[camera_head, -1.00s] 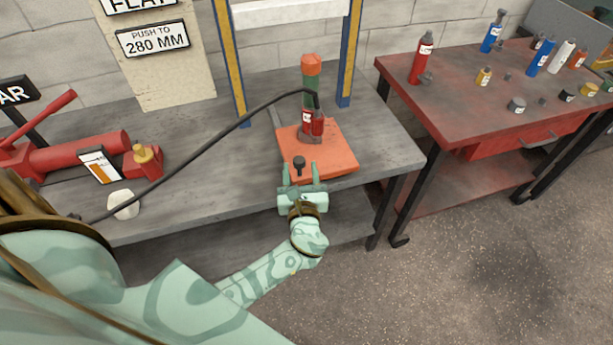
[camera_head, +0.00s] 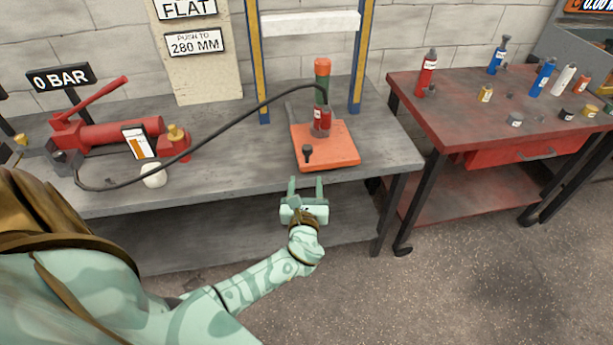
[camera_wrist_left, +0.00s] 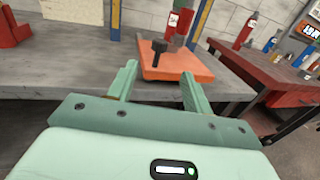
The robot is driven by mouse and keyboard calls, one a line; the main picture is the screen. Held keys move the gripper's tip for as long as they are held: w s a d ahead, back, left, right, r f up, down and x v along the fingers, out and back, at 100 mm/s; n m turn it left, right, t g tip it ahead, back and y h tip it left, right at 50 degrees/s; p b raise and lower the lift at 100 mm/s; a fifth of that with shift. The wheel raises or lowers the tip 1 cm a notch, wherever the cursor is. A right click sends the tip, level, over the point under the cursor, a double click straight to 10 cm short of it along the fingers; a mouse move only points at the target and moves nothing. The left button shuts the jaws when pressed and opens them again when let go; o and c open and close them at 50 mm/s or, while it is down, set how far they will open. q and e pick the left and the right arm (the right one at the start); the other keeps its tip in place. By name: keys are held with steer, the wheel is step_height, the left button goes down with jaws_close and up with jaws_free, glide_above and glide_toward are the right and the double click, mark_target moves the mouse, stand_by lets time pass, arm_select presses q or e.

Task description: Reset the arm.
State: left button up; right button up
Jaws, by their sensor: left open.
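My left gripper (camera_head: 306,190) is pale green, open and empty. In the head view it is in front of the grey bench's front edge, below the orange base plate. Its two fingers also show in the left wrist view (camera_wrist_left: 158,85), pointing toward the orange plate with nothing between them. The orange plate (camera_head: 340,152) lies on the bench and carries a small black knob (camera_head: 308,152) at its near left corner. A red and green cylinder with an orange top (camera_head: 322,75) stands at the plate's back. My right gripper is in neither view.
The grey bench (camera_head: 235,168) holds a red hand pump (camera_head: 110,134), a white lump (camera_head: 153,175) and a black hose (camera_head: 225,130) running to the cylinder. A blue and yellow frame (camera_head: 258,70) stands behind. A red table (camera_head: 450,115) with several bottles is at right. Floor in front is clear.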

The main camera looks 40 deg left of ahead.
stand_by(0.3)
arm_select(q)
steer(key=s+d+f+n+g+h, duration=0.2)
steer(key=s+f+n, duration=0.2)
steer(key=f, duration=0.4)
steer(key=s+d+f+n+g+h, duration=0.1)
steer(key=s+f+n+g+h, duration=0.3)
steer(key=f, duration=0.5)
steer(key=s+d+f+n+g+h, duration=0.1)
steer(key=s+d+f+n, duration=0.1)
steer(key=s+f+n, duration=0.45)
steer(key=s+d+f+n+g+h, duration=0.1)
steer(key=s+f+n+g, duration=0.1)
steer(key=s, duration=1)
steer(key=s+d+f+n+g+h, duration=0.1)
steer(key=s+f+n+g, duration=0.2)
steer(key=s, duration=0.9)
steer(key=s+d+f+n+g+h, duration=0.1)
steer(key=s+f+n, duration=0.4)
steer(key=s, duration=0.8)
step_height(320, 180, down, 3)
steer(key=shift+d+f+n+g+h, duration=0.2)
steer(key=shift+d+n+g+h, duration=0.15)
steer(key=shift+d+g, duration=0.3)
